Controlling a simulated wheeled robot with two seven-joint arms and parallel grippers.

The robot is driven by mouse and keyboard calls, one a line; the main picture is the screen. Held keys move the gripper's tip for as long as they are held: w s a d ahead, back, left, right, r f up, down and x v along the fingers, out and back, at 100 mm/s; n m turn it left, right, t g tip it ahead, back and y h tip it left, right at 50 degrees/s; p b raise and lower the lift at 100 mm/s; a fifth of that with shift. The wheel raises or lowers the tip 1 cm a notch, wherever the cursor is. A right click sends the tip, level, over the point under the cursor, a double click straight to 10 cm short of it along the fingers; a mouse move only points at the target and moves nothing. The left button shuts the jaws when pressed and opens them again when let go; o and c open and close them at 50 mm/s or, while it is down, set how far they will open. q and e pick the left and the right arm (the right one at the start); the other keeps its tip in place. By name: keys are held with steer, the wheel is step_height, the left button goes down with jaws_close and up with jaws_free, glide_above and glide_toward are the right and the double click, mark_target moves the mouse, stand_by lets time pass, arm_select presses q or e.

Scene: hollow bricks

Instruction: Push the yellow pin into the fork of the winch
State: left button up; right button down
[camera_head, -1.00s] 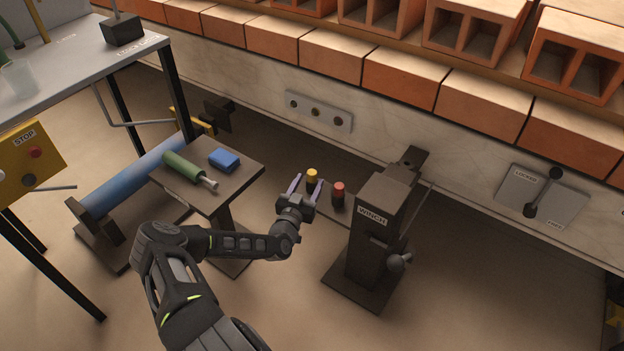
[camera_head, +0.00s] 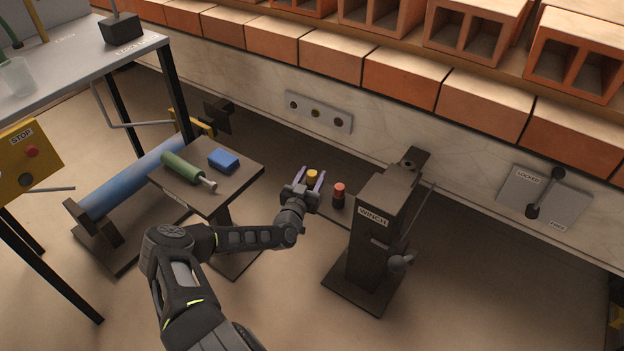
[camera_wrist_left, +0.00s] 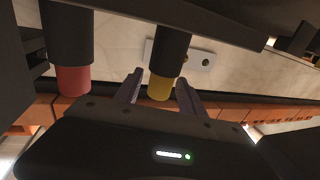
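The yellow pin (camera_head: 312,175) has a yellow head on a dark body and stands upright on a dark shelf beside the winch (camera_head: 385,205). My left gripper (camera_head: 311,176) is open, with one finger on each side of the yellow pin. In the left wrist view, the yellow pin (camera_wrist_left: 160,86) sits between the fingers (camera_wrist_left: 160,88), with a small gap on each side. The winch is a dark post with a "WINCH" label and a crank. I cannot make out its fork clearly. My right gripper is not in view.
A red pin (camera_head: 339,190) stands just right of the yellow one, close to the gripper; it also shows in the left wrist view (camera_wrist_left: 73,79). A small table (camera_head: 240,180) at the left holds a green-handled tool (camera_head: 182,167) and a blue block (camera_head: 223,160). A brick row lies behind.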

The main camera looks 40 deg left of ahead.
arm_select(q)
jaws_close()
stand_by(0.5)
